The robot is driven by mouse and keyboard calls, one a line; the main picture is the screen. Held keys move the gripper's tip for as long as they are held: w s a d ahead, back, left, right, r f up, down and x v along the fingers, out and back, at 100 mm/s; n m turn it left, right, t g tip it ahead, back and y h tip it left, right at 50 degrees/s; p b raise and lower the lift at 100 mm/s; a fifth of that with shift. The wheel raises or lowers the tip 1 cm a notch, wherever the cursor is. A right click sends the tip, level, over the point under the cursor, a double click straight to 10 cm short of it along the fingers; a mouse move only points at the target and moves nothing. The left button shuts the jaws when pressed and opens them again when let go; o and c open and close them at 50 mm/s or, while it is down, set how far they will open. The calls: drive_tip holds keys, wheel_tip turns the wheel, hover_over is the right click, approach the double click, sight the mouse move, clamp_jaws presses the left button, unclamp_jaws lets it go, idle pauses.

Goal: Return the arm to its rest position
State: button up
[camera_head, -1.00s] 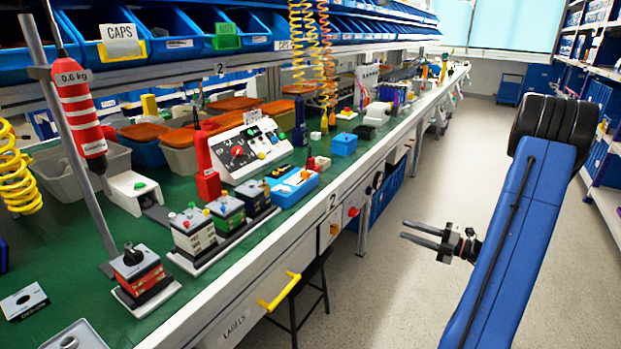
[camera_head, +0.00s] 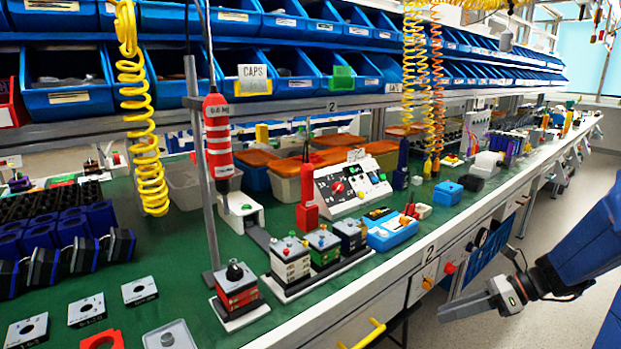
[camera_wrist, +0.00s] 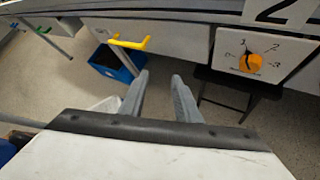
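My gripper (camera_head: 466,304) is at the lower right of the head view, in front of the bench's front panel and over the floor. In the wrist view its two fingers (camera_wrist: 159,92) stand apart with nothing between them, so it is open and empty. An orange rotary switch (camera_wrist: 250,62) shows at the right of the wrist view, on a white panel with a dial of numbers. The switch also shows small in the head view (camera_head: 427,283). The fingers are apart from it. My blue arm comes in from the right edge.
The workbench (camera_head: 185,265) runs from left to far right with a green top. A yellow drawer handle (camera_head: 362,334) sticks out of its front; a yellow handle (camera_wrist: 130,43) also shows in the wrist view. Blue bins (camera_head: 300,75) line the shelf above. Open floor (camera_head: 560,215) lies at right.

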drive_tip(key=s+a+r+n+t+h, duration=0.1)
drive_tip(key=s+n+h, duration=0.4)
drive_tip(key=n, duration=0.8)
drive_tip(key=s+a+r+n+t+h, duration=0.1)
drive_tip(key=s+a+r+n+h, duration=0.2)
drive_tip(key=s+n, duration=0.9)
wheel_tip(320, 180, up, 2)
drive_tip(key=n+h, duration=0.1)
drive_tip(key=h, duration=0.1)
drive_tip(key=shift+s+a+r+h, duration=0.15)
drive_tip(key=shift+a+h, duration=0.15)
drive_tip(key=shift+a, duration=0.05)
